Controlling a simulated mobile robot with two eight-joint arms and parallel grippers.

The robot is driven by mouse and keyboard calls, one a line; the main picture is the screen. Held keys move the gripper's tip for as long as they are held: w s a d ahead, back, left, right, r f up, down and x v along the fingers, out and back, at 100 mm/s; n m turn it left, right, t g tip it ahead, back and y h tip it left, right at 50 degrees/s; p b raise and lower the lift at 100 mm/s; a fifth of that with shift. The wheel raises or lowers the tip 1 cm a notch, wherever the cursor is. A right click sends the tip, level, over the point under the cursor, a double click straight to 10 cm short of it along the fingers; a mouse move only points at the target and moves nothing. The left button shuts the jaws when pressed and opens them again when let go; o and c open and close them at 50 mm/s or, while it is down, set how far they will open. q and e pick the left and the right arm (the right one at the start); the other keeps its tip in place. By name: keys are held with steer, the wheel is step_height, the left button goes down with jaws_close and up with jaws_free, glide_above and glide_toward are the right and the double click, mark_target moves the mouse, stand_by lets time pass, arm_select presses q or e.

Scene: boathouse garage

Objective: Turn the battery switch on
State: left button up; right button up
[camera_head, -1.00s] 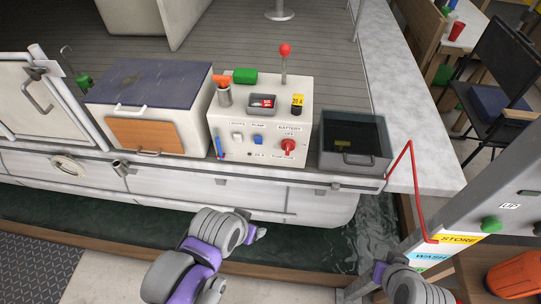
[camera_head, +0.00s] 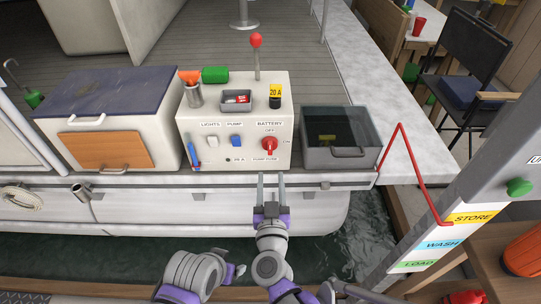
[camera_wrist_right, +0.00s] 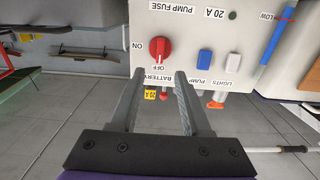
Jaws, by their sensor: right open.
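The red battery switch (camera_head: 269,146) is a rotary knob on the front of the white panel box (camera_head: 222,159). OFF is printed above it and ON to its right. In the right wrist view the knob (camera_wrist_right: 152,51) appears inverted, its grip lined up roughly towards OFF. My right gripper (camera_head: 271,179) is open and empty, in front of and below the knob, its fingers pointing at the box; it is apart from the knob. Its fingers also show in the wrist view (camera_wrist_right: 157,75). My left gripper (camera_head: 237,271) is low in the picture, its fingers not clear.
A grey bin (camera_head: 342,150) stands right; a cooler (camera_head: 110,150) stands left. A red rail (camera_head: 411,165) is farther right.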

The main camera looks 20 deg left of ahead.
mark_target(270, 149)
steer(key=x, duration=0.9)
steer(key=shift+w, duration=0.35)
jaws_close()
